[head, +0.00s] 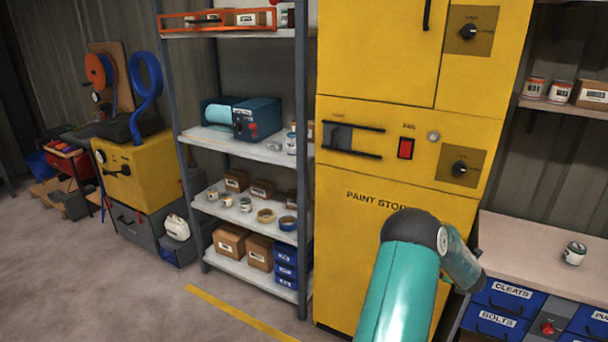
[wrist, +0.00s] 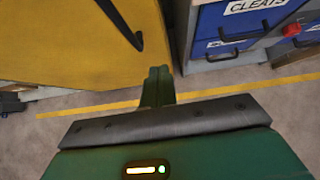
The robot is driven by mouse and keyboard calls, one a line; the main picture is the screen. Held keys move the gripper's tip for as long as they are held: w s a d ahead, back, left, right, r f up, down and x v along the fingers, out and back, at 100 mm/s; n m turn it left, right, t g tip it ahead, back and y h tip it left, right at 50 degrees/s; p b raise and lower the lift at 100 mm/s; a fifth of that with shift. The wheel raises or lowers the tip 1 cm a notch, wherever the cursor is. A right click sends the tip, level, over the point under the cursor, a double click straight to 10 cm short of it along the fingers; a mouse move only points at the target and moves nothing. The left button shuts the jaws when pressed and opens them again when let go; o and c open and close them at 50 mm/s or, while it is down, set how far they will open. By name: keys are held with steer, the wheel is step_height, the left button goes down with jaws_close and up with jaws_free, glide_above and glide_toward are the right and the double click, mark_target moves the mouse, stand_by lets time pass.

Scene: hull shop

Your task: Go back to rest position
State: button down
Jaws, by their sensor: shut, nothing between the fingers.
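My gripper shows in the wrist view (wrist: 158,74), with its two green fingers together and nothing between them. It points down past the lower yellow cabinet front toward the grey floor. In the head view my teal arm reaches up in front of the yellow paint store cabinet (head: 350,240) and bends right and down at its dark joint. The gripper's fingers are hidden in that view. The cabinet's doors look shut, and its black handle also shows in the wrist view (wrist: 118,22).
Right of the cabinet is a workbench (head: 530,243) with a small can (head: 574,253) on top and blue drawers (head: 500,298) below. Grey shelves (head: 235,145) with boxes and cans stand left. A yellow line (head: 235,312) crosses the floor. Open floor (head: 90,280) lies at the left.

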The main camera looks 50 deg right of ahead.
steer(key=w+a+r+m+t+h, duration=0.1)
steer(key=w+a+r+m, duration=0.5)
steer(key=w+r, duration=0.45)
steer(key=w+a+r+m, duration=0.3)
steer(key=w+a+r, duration=0.5)
steer(key=w+r, duration=0.3)
steer(key=w+a+r+m+t+y, duration=0.1)
steer(key=w+a+r+m, duration=0.1)
steer(key=w+a, duration=0.35)
steer(key=w+a+r+m, duration=0.2)
steer(key=a+r, duration=0.1)
steer(key=a, duration=0.5)
steer(key=a+r+m+t+y, duration=0.1)
steer(key=a+r+m+y, duration=0.15)
steer(key=a, duration=1.05)
steer(key=a+r+m+t+y, duration=0.1)
steer(key=a+r+m+y, duration=0.15)
steer(key=a, duration=1.05)
steer(key=s+a+m+y, duration=0.1)
steer(key=s+a, duration=0.2)
steer(key=a, duration=0.3)
steer(key=s+a+m+y, duration=0.1)
steer(key=s+a, duration=0.3)
steer(key=a, duration=0.3)
steer(key=s+a+f+m+g+y, duration=0.1)
steer(key=s+a, duration=0.2)
steer(key=a, duration=0.4)
steer(key=shift+s+y, duration=0.3)
steer(key=shift+s, duration=0.05)
steer(key=shift+d+f, duration=0.1)
